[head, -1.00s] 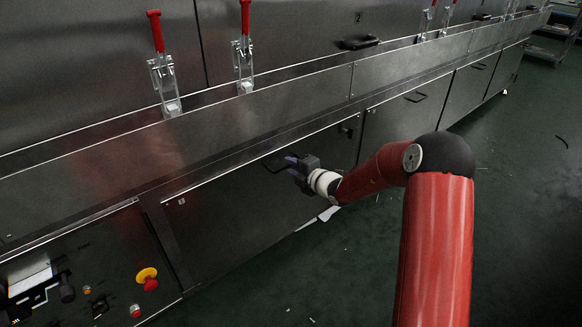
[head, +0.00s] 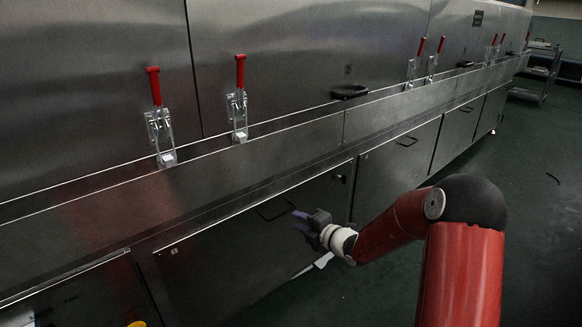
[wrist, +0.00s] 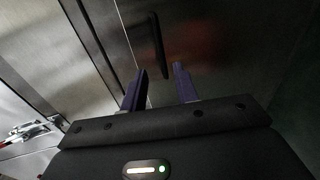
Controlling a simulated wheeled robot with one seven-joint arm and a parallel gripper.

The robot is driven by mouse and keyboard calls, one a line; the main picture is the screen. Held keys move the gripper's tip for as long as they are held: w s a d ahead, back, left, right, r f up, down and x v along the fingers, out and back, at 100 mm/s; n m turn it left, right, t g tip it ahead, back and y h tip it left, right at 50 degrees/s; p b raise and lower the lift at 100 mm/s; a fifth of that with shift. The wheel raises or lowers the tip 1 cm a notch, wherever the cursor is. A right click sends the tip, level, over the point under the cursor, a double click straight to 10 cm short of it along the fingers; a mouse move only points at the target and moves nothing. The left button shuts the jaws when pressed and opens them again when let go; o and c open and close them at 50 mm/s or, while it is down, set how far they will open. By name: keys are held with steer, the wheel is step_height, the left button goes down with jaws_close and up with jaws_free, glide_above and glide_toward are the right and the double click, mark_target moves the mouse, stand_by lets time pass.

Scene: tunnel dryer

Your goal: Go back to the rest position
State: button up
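My gripper (head: 301,222) is in front of the dryer's lower front, beside a dark door handle (head: 276,211). The wrist view shows its two purple fingers (wrist: 160,85) apart, with nothing between them. In that view a dark bar handle (wrist: 157,46) lies beyond the fingertips and appears clear of them. My red arm reaches in from the lower right of the head view, with its elbow bent.
The steel tunnel dryer (head: 110,85) runs along the left and back. Toggle clamps with red handles (head: 239,72) stand on its ledge. A trolley (head: 535,75) stands at the far right. Green floor (head: 540,220) is open on the right.

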steer(key=s+a+r+n+g, duration=0.35)
steer(key=s+r+n, duration=0.25)
steer(key=s+n, duration=0.5)
steer(key=s+a+r+n+g, duration=0.2)
steer(key=s+r+n+g, duration=0.25)
steer(key=s+n, duration=0.7)
steer(key=s+d+r+n+h, duration=0.2)
steer(key=s+d+n+h, duration=0.3)
steer(key=n, duration=0.6)
steer(key=s+d+r+n+t+h, duration=0.1)
steer(key=s+d+n+h, duration=0.3)
steer(key=s+d+n, duration=0.6)
steer(key=shift+s+r+n+h+p, duration=0.45)
steer(key=shift+s+r+n, duration=0.25)
steer(key=shift+r+n, duration=0.35)
steer(key=shift+w+f, duration=0.1)
steer(key=shift+f, duration=0.1)
